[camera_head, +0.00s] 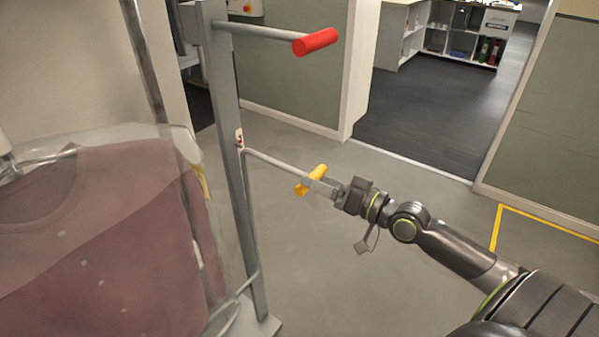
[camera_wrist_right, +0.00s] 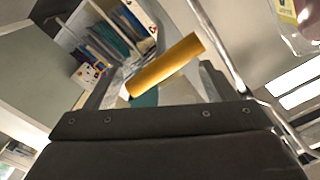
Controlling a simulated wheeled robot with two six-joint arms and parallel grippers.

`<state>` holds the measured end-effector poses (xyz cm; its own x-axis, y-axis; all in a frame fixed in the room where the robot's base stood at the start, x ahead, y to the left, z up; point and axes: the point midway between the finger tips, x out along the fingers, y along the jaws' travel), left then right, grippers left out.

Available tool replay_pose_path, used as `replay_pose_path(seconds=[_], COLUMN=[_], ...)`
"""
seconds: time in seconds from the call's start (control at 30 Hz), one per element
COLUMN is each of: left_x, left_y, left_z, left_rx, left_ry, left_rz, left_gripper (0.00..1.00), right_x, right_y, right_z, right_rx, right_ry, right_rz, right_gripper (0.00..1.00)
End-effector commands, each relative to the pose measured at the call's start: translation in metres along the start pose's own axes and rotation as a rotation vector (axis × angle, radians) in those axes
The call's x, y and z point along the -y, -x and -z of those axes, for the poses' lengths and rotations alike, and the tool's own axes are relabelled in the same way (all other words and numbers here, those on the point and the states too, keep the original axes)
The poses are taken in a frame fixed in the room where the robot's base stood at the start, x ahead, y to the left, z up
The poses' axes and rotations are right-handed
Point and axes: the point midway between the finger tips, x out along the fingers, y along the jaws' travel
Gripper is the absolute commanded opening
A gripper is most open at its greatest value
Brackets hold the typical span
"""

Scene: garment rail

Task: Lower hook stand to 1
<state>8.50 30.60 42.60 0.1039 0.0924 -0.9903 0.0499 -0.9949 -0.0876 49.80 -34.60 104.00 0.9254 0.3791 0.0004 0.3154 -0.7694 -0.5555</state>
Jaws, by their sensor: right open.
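The hook stand (camera_head: 226,130) is a grey upright post on the left of the head view. A rod with a red handle (camera_head: 315,41) sticks out near its top. A lower rod with a yellow handle (camera_head: 311,180) sticks out at about mid-height. My right gripper (camera_head: 322,186) is at the yellow handle, its fingers open. In the right wrist view the yellow handle (camera_wrist_right: 166,66) lies slantwise across the space between the fingers (camera_wrist_right: 155,90). I cannot tell whether a finger touches it. My left gripper is not in view.
A dusky red garment under clear plastic (camera_head: 100,230) hangs at the left, close to the post. A white shelf unit (camera_head: 455,35) stands far back. The grey floor (camera_head: 350,270) between the stand and my right arm is free. Yellow tape (camera_head: 540,220) marks the floor at right.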

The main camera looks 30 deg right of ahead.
Motion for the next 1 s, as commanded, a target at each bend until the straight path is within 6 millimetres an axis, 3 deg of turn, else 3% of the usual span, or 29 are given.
replay_pose_path(seconds=[0.2,0.4,0.83,1.0], left_x=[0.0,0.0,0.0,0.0], left_y=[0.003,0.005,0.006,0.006], left_z=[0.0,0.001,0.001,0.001], left_rx=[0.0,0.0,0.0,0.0], left_ry=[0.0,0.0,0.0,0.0], left_rz=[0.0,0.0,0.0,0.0], left_gripper=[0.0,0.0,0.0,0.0], right_x=[0.002,0.001,0.0,0.0], right_y=[-0.035,-0.057,-0.065,-0.065], right_z=[0.001,0.001,0.0,0.0], right_rx=[-0.004,-0.002,0.001,0.001], right_ry=[-0.004,-0.001,0.0,0.0], right_rz=[0.003,0.001,0.0,0.0], right_gripper=[0.78,0.78,0.78,0.55])
